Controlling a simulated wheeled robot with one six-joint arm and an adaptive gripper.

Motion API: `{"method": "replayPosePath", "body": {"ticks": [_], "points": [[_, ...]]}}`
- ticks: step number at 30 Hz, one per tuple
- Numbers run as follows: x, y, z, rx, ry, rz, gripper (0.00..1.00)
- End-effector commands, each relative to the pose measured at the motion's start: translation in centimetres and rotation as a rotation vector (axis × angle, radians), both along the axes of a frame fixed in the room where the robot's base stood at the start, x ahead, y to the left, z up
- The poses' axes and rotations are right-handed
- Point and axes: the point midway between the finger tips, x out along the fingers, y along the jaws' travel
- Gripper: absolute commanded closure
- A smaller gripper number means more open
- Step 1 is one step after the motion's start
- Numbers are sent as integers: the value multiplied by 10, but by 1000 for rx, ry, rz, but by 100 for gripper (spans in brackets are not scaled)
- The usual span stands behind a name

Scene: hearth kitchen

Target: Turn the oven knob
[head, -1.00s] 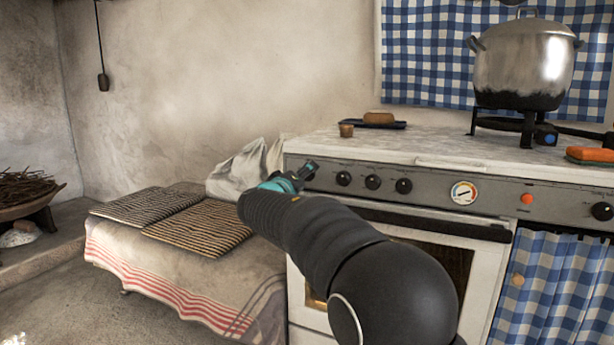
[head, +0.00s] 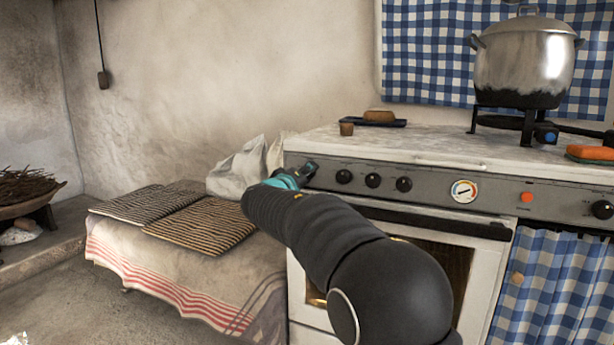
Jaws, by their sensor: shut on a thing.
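The oven (head: 420,243) is white with a grey control panel (head: 438,187) along its top front. Several black knobs sit on the panel; three show left of the dial, at the left (head: 343,177), the middle (head: 373,181) and the right (head: 404,184). Another knob (head: 601,210) is at the far right. My gripper (head: 311,167) is at the panel's left end, left of the three knobs. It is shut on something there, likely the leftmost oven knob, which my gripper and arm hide.
A round dial (head: 464,191) and an orange-red light (head: 526,197) are on the panel. The oven door handle (head: 440,222) runs below it. A steel pot (head: 524,60) stands on the burner. A low bench with striped mats (head: 200,226) and a pale sack (head: 238,170) are left of the oven.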

Motion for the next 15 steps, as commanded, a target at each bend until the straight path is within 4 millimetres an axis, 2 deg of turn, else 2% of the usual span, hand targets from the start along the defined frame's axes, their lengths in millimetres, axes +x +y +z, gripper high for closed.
{"method": "replayPosePath", "body": {"ticks": [8, 15], "points": [[0, 0, 0, -129, 47, 0, 95], [0, -1, 1, -329, 120, 0, 95]]}}
